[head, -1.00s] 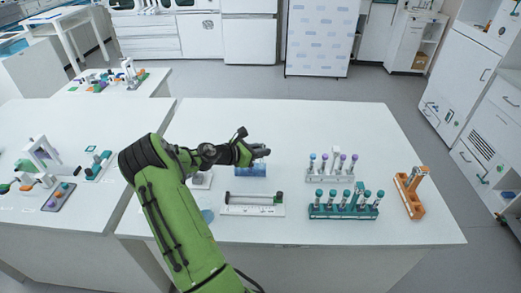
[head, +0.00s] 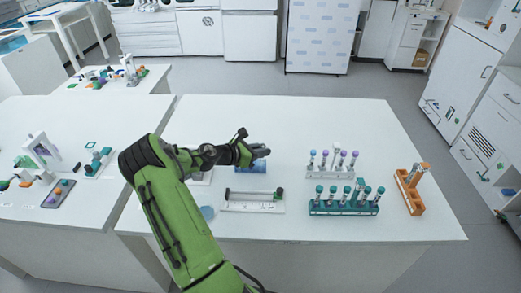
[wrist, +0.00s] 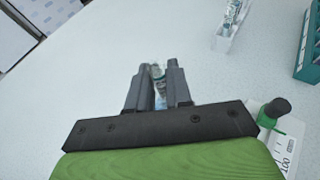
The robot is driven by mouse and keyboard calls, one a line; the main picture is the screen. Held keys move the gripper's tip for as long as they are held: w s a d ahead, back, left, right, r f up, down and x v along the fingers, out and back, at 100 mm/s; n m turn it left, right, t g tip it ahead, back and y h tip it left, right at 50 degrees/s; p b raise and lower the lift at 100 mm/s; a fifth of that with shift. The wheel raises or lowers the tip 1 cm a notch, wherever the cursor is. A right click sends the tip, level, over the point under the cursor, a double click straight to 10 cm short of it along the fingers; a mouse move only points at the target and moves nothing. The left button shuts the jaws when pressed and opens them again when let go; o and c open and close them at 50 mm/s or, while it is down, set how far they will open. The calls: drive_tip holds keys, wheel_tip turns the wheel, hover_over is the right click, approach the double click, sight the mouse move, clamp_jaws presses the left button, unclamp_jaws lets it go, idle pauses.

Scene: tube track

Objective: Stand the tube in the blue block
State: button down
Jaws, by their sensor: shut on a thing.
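My gripper (head: 261,151) is over the blue block (head: 246,169) near the middle of the table in the head view. In the wrist view my gripper (wrist: 159,84) has its two grey fingers shut on the tube (wrist: 157,73), a clear tube with a greenish part showing between the fingertips. The fingers hide most of the tube, and its lower end cannot be made out. My gripper partly covers the blue block in the head view. I cannot tell whether the tube touches the block or is inside it.
A white rack (head: 330,174) with purple- and blue-capped tubes stands right of the block. A teal rack (head: 345,209) with teal-capped tubes is in front of it. An orange rack (head: 411,200) is farther right. A white ruler fixture (head: 252,208) lies in front of the block. The back of the table is clear.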

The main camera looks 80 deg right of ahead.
drive_tip(key=shift+r+p, duration=1.3)
drive_tip(key=shift+r, duration=0.05)
drive_tip(key=shift+f+p, duration=0.4)
drive_tip(key=shift+p, duration=0.1)
drive_tip(key=shift+f, duration=0.15)
drive_tip(key=shift+f, duration=0.5)
drive_tip(key=shift+f, duration=0.1)
drive_tip(key=shift+f+b, duration=0.3)
drive_tip(key=shift+b, duration=0.1)
drive_tip(key=shift+r+p, duration=1.3)
drive_tip(key=shift+r, duration=0.15)
